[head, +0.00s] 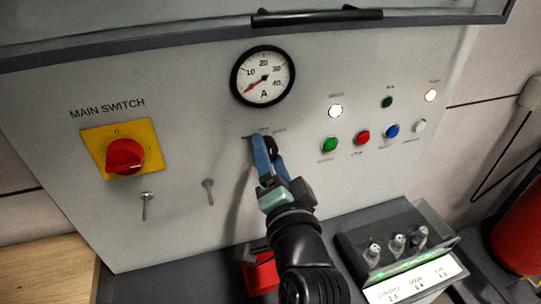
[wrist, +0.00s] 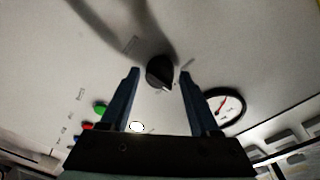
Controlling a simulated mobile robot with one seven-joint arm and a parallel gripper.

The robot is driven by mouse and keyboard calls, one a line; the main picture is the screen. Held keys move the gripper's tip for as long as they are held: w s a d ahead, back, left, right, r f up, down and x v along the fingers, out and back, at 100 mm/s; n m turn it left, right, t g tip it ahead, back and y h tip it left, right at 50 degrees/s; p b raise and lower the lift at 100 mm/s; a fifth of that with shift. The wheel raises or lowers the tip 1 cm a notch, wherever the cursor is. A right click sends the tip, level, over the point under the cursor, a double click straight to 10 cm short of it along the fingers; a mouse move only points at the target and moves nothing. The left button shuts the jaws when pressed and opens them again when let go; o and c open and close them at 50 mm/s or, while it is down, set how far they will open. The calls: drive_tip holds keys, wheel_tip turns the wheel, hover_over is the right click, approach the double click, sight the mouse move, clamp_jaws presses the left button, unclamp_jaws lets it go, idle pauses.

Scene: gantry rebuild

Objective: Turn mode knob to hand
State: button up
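The mode knob (wrist: 159,72) is a small black rotary knob on the light grey panel. In the wrist view it sits between the two blue fingers of my gripper (wrist: 159,76), with a gap on each side. My gripper is open around the knob and does not visibly touch it. In the head view my gripper (head: 266,147) reaches up to the panel below the gauge, and its fingers partly cover the black knob (head: 271,146). The small labels around the knob are too blurred to read.
A round ammeter (head: 263,76) is above the knob. Coloured buttons (head: 363,137) and lamps are at right. A dark box with small knobs (head: 397,243) stands at lower right.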

clamp_jaws()
drive_tip(key=shift+f+b, duration=0.1)
drive_tip(key=shift+b, duration=0.2)
drive_tip(key=n+b, duration=0.8)
drive_tip(key=n, duration=0.1)
drive_tip(key=shift+t+y, duration=0.3)
drive_tip(key=shift+y, duration=0.1)
drive_tip(key=shift+n, duration=0.3)
drive_tip(key=shift+o, duration=1.4)
unclamp_jaws()
